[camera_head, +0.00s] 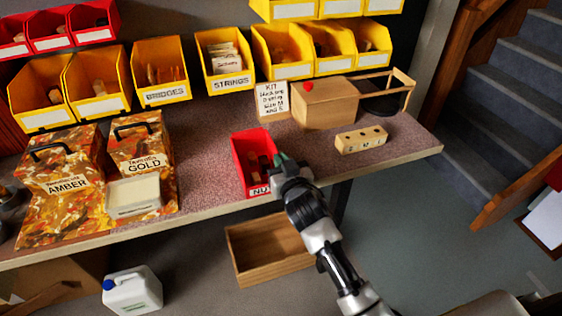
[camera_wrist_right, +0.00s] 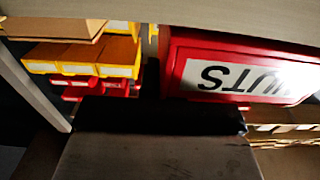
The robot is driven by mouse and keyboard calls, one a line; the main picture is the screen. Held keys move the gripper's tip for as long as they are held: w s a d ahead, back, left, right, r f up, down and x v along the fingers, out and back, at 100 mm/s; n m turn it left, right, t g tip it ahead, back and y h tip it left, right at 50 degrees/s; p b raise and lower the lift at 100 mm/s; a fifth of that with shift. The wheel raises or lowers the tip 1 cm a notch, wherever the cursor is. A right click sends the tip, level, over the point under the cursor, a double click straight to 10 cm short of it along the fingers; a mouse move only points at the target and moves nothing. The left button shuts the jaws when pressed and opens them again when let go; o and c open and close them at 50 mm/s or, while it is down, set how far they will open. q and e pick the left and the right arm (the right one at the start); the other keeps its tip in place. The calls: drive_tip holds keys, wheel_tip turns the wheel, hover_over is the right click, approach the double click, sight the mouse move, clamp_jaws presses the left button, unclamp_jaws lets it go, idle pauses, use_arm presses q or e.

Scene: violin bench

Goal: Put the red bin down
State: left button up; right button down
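The red bin (camera_head: 243,158) with a white NUTS label is at the front edge of the bench (camera_head: 215,198). It looks upright with its label towards me, and small dark parts show inside. My right gripper (camera_head: 281,162) is at the bin's right wall and appears shut on it. In the right wrist view the bin (camera_wrist_right: 176,66) is close and upside down, beside the dark gripper (camera_wrist_right: 152,82). I cannot tell whether the bin's base touches the bench. My left gripper is not in view.
A wooden block with holes (camera_head: 361,140) and a wooden box (camera_head: 324,105) stand to the right. A pale tub (camera_head: 134,197) and two amber-patterned cases stand left. Yellow bins line the back. An open wooden crate (camera_head: 268,250) is below the bench edge. Bare bench surrounds the bin.

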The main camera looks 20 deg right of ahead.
drive_tip(key=shift+f, duration=0.1)
drive_tip(key=c, duration=1.3)
unclamp_jaws()
drive_tip(key=shift+c, duration=0.2)
